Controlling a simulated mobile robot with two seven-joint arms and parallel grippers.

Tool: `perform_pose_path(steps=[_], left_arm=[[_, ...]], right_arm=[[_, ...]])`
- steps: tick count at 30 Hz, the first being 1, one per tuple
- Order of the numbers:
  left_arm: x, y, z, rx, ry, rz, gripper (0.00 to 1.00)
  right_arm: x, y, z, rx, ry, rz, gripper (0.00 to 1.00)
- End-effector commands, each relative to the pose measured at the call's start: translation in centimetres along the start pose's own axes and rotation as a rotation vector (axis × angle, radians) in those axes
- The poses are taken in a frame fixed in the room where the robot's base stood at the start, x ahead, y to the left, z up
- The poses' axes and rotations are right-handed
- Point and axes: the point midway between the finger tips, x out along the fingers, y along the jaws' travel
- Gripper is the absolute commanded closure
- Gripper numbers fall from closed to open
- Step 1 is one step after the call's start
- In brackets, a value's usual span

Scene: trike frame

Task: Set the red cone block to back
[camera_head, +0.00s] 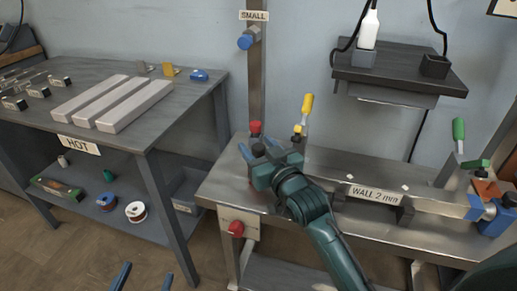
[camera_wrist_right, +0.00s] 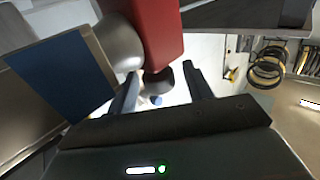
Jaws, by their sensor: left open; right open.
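A red block (camera_wrist_right: 155,30), which looks like the red cone block, fills the top middle of the right wrist view. A dark rounded knob (camera_wrist_right: 158,82) sits below it, between my right fingers. In the head view a red part (camera_head: 256,127) shows just behind my right gripper (camera_head: 257,147), at the left end of the metal bench; the gripper hides most of what is there. My right gripper is open around or just short of the knob; contact cannot be told. My left gripper (camera_head: 144,279) is open and empty, low over the floor.
A blue block (camera_wrist_right: 65,75) and a grey rounded part (camera_wrist_right: 118,42) stand beside the red block. The bench carries a yellow-handled clamp (camera_head: 307,104), a "WALL 2 mm" label (camera_head: 373,195) and a green-handled clamp (camera_head: 458,130). A "HOT" table (camera_head: 190,90) stands left.

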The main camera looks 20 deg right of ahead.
Motion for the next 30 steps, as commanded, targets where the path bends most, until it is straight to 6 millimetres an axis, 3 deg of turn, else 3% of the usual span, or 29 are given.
perform_pose_path(steps=[7,25,30], left_arm=[[0.01,0.02,-0.01,0.0,0.001,0.001,0.44],[0.01,0.02,0.01,0.0,0.001,0.001,0.44],[0.02,0.01,0.0,0.0,0.001,0.0,0.44]], right_arm=[[0.06,-0.02,-0.04,0.0,0.0,0.0,0.49],[0.03,-0.02,-0.03,0.0,0.001,0.0,0.98],[0.03,-0.03,-0.02,0.0,0.001,-0.001,1.0]])
